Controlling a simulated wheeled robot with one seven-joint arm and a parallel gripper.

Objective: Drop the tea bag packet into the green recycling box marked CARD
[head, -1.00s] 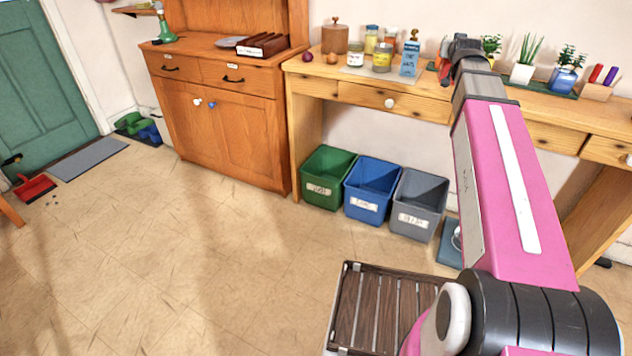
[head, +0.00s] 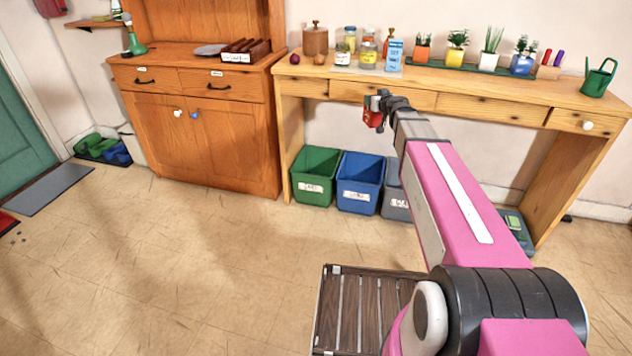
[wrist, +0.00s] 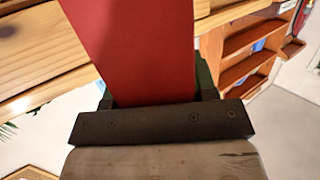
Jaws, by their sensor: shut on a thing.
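My gripper (head: 377,108) is shut on a red packet (head: 373,117), which hangs at the end of my arm in front of the wooden table. In the wrist view the packet (wrist: 135,45) is a flat red piece standing out from between the jaws; any print on it cannot be seen. The green recycling box (head: 314,194) stands on the floor under the table's left end, open at the top, with a white label too small to read surely. In the head view, the packet appears above and to the right of this box.
A blue box (head: 358,197) stands right of the green one, then a grey box (head: 395,205), partly hidden by my arm. The table (head: 460,85) overhangs the boxes and carries jars, a blue carton (head: 394,56) and plants. A wooden cabinet (head: 205,130) stands left.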

